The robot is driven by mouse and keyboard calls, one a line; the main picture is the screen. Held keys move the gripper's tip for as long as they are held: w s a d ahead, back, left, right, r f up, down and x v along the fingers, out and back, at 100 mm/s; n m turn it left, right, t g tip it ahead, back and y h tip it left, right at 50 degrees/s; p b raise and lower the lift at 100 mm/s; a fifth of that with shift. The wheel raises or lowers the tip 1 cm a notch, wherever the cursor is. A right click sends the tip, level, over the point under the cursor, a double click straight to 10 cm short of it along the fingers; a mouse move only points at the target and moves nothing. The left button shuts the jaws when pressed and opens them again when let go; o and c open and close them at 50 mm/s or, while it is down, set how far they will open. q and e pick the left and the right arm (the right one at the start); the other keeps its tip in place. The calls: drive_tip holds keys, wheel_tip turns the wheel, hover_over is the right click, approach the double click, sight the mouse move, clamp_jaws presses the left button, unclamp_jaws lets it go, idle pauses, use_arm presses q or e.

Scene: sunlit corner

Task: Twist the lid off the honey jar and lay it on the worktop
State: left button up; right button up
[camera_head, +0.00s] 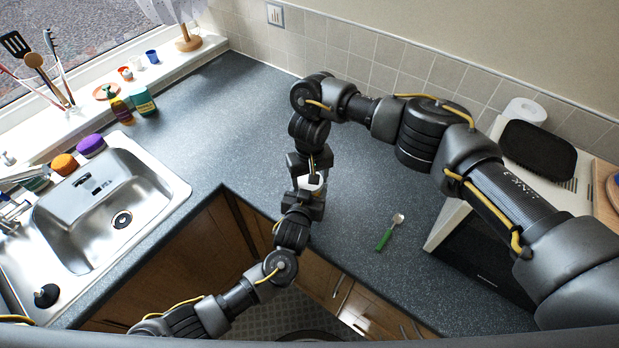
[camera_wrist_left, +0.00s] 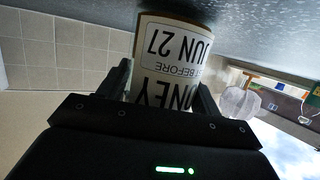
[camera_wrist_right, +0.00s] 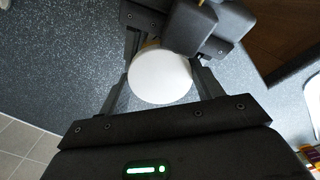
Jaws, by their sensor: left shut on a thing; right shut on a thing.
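The honey jar (camera_wrist_left: 172,55) stands at the worktop's front edge by the inner corner. Its white label reads HONEY and JUN 27, upside down in the left wrist view. My left gripper (camera_head: 304,198) is shut on the jar's body from the front. The round white lid (camera_wrist_right: 161,76) shows between the fingers of my right gripper (camera_head: 312,172), which is shut on it from above. In the head view the grippers hide most of the jar and lid. I cannot tell whether the lid is loose from the jar.
The grey worktop (camera_head: 245,120) is clear left of and behind the jar. A green-handled spoon (camera_head: 390,232) lies to the right, before a microwave (camera_head: 485,262).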

drive_tip(key=o, duration=1.1)
